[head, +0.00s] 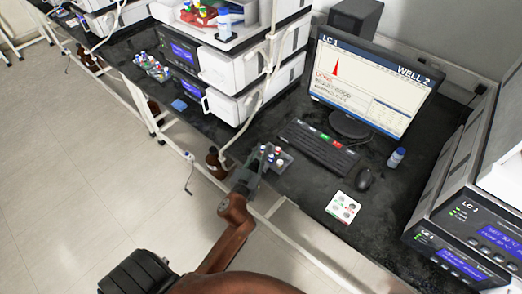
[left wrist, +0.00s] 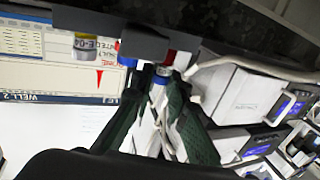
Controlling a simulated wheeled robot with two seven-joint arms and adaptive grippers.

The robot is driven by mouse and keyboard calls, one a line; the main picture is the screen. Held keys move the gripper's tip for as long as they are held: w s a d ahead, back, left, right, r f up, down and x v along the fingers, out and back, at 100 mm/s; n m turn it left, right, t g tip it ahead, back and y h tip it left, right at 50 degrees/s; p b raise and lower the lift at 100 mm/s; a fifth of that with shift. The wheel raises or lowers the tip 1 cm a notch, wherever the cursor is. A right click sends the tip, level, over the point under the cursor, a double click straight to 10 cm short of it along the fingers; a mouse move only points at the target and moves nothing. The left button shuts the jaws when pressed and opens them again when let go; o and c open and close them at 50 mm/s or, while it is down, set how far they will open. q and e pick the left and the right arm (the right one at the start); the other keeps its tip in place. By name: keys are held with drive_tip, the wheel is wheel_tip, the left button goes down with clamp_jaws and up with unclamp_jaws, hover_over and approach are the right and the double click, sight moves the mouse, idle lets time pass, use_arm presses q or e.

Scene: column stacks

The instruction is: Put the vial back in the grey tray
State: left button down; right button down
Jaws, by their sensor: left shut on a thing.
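The small grey tray (head: 287,161) sits on the dark bench near its front edge, with a few capped vials (head: 278,151) in it. In the left wrist view the tray (left wrist: 92,18) is dark at the top, and a yellow-capped vial (left wrist: 87,46) shows beside it. My left gripper (head: 250,168) is at the tray's left side. In the left wrist view my left gripper (left wrist: 163,82) is shut on a small vial (left wrist: 161,74), mostly hidden between the fingers. I cannot tell whether that vial touches the tray.
A keyboard (head: 319,146), monitor (head: 368,85) and mouse (head: 364,179) stand right of the tray. Stacked instruments (head: 240,70) stand behind. A brown bottle (head: 213,163) is below the bench edge.

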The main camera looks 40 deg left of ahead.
use_arm(q)
drive_tip(key=shift+f+b, duration=0.35)
drive_tip(key=shift+f, duration=0.2)
drive_tip(key=shift+f, duration=0.15)
idle(0.5)
drive_tip(key=c, duration=1.8)
unclamp_jaws()
drive_tip(key=shift+s, duration=0.1)
drive_tip(key=v, duration=0.7)
drive_tip(key=shift+s+d, duration=0.1)
drive_tip(key=shift+s, duration=0.05)
